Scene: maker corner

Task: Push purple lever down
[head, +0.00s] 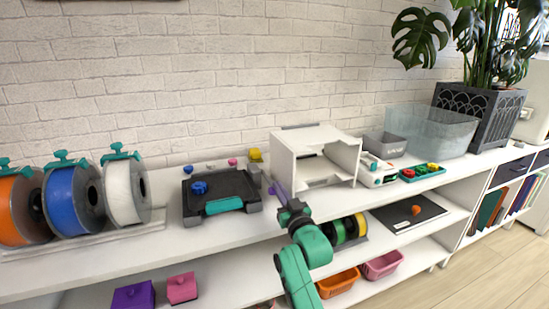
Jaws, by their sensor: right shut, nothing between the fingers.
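The purple lever (278,189) is a small piece beside the left side of the white open-fronted box (310,158) on the top shelf. Only a bit of it shows; my right gripper covers part of it, and I cannot tell its tilt. My right gripper (286,198) comes up from the lower front, shut and empty, with its tip close to the lever. I cannot tell whether they touch. My left gripper is not in view.
Left of the lever is a dark tray device (230,185) with a blue knob. Filament spools (75,198) stand far left. Right of the box are a small teal-and-white device (377,173), a tray of colored pieces (424,173), bins and a plant (480,60).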

